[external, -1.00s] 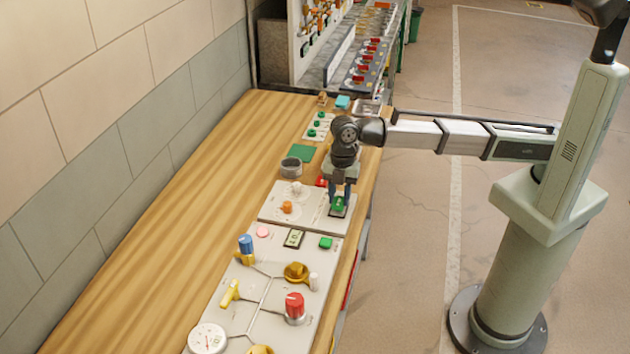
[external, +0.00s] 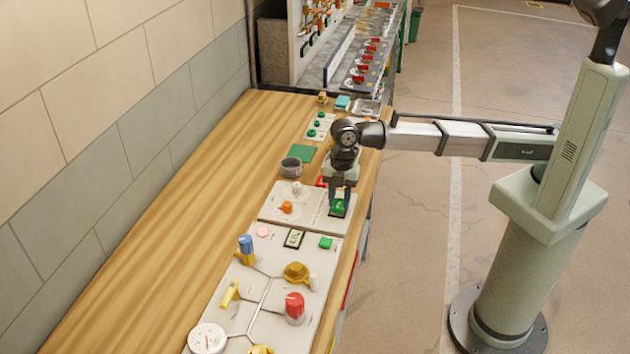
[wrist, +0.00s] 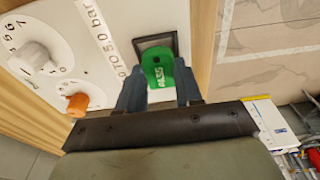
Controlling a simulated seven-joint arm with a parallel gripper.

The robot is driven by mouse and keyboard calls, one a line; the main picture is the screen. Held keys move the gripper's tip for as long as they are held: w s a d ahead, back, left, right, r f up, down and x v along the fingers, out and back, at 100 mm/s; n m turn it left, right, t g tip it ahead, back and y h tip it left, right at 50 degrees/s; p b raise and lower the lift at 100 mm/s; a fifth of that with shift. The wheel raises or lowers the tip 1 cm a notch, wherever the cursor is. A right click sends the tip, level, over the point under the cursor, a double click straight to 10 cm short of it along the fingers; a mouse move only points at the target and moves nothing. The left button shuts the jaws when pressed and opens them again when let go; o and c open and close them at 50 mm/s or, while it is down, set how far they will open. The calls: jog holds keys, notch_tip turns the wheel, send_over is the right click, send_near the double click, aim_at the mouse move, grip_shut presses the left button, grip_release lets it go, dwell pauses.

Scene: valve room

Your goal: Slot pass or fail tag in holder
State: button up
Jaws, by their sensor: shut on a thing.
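My gripper (wrist: 160,88) points down and is shut on the green tag (wrist: 158,70), which reads "PASS". In the wrist view the tag lies between the two dark fingers and overlaps the dark square-framed holder (wrist: 154,41). I cannot tell how far the tag sits inside the holder. In the external view my gripper (external: 340,198) is low over the right part of the pale panel, with the green tag (external: 338,208) at its fingertips. A red piece (external: 321,181), perhaps the other tag, shows just behind the gripper.
The panel beside the holder has a white knob (wrist: 36,57), an orange knob (wrist: 77,103) and a label (wrist: 103,38) ending "TO 5.0 bar". Valves and a gauge (external: 207,339) stand on the nearer panel. A grey round container (external: 291,167) stands behind. The table's left side is clear.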

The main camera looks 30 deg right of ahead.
jog(key=shift+d+f, duration=0.1)
jog(key=shift+f, duration=0.5)
dwell(1.1)
jog(key=o, duration=1)
jog(key=shift+o, duration=0.5)
jog(key=shift+r, duration=4.1)
